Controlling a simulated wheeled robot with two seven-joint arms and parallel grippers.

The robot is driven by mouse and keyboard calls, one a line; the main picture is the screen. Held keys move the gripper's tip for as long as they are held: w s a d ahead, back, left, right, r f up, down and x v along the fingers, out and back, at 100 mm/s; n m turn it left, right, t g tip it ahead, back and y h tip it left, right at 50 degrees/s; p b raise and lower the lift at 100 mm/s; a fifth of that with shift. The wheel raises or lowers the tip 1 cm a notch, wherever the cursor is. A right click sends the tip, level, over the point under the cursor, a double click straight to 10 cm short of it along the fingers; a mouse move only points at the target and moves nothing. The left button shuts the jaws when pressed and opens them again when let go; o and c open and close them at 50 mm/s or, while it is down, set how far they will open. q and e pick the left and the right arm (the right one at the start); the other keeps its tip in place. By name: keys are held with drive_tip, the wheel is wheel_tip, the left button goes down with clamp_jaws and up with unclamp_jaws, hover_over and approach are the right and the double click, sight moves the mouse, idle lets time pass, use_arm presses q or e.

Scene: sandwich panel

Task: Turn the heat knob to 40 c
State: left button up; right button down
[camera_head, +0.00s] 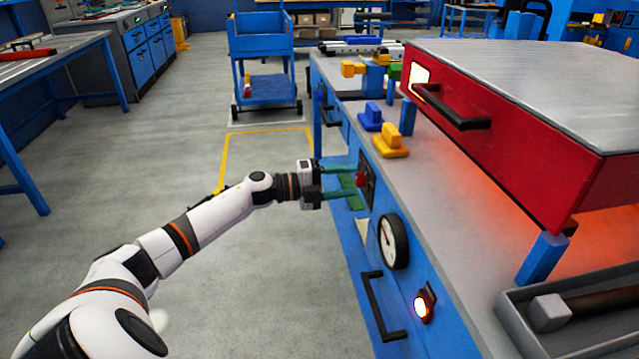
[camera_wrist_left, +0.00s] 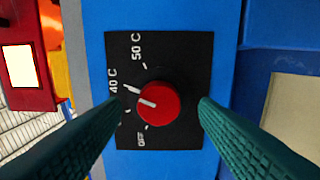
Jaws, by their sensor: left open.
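The red heat knob (camera_wrist_left: 158,103) sits on a black dial plate (camera_wrist_left: 185,55) on the blue front panel. Its white pointer line points left in the left wrist view, between the 40 C tick and a lower tick. The 50 C, 40 C and OFF labels show; another label is hidden behind a finger. My left gripper (camera_wrist_left: 160,108) is open, with one green finger on each side of the knob and visible gaps between. In the head view, my left gripper (camera_head: 347,181) reaches the red knob (camera_head: 360,179) from the left. My right gripper is not in view.
A round gauge (camera_head: 393,242), a black handle (camera_head: 384,306) and a lit switch (camera_head: 424,304) are on the same panel, nearer. A red heated press (camera_head: 500,125) stands on the bench. Blue and yellow clamps (camera_head: 391,141) sit near the bench edge. The floor to the left is clear.

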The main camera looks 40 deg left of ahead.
use_arm(q)
drive_tip(key=v, duration=1)
drive_tip(key=shift+s+a+p, duration=0.2)
drive_tip(key=shift+p, duration=0.25)
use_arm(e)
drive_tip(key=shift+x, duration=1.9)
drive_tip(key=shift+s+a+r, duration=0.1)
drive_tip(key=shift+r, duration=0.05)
